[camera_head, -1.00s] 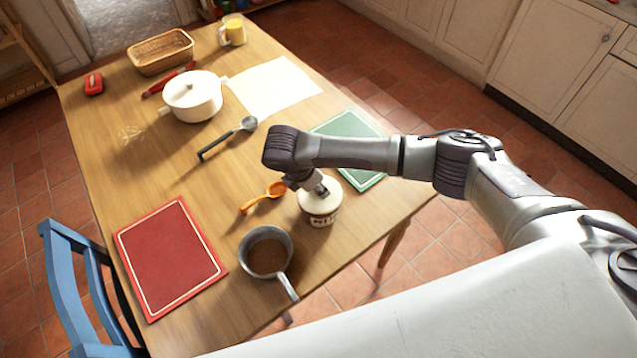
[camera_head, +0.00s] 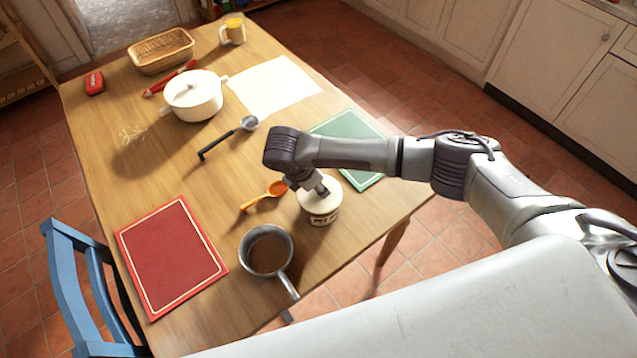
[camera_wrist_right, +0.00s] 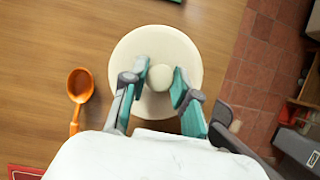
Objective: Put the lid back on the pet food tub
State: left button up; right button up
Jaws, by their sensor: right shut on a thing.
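The pet food tub (camera_head: 322,217) is a cream container with dark lettering, standing on the wooden table near its right edge. The round cream lid (camera_wrist_right: 130,55) lies over the tub's top; it also shows in the head view (camera_head: 310,203). My right gripper (camera_wrist_right: 160,78) is above the lid, its teal-padded fingers closed around the lid's central knob. In the head view the right gripper (camera_head: 319,187) points down at the tub's top. The lid covers the tub's opening, and whether it is fully seated cannot be told. My left gripper is not in view.
An orange scoop (camera_head: 265,195) lies just left of the tub, and a saucepan (camera_head: 268,252) of brown contents stands in front. A green board (camera_head: 350,130) is behind the arm. A red board (camera_head: 172,257), ladle (camera_head: 228,137) and white pot (camera_head: 193,98) are farther left.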

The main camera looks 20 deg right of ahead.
dwell(0.3)
jog(key=o, duration=1.5)
jog(key=shift+r+p, duration=3.55)
jog(key=shift+p, duration=0.45)
jog(key=shift+c, duration=0.3)
grip_shut()
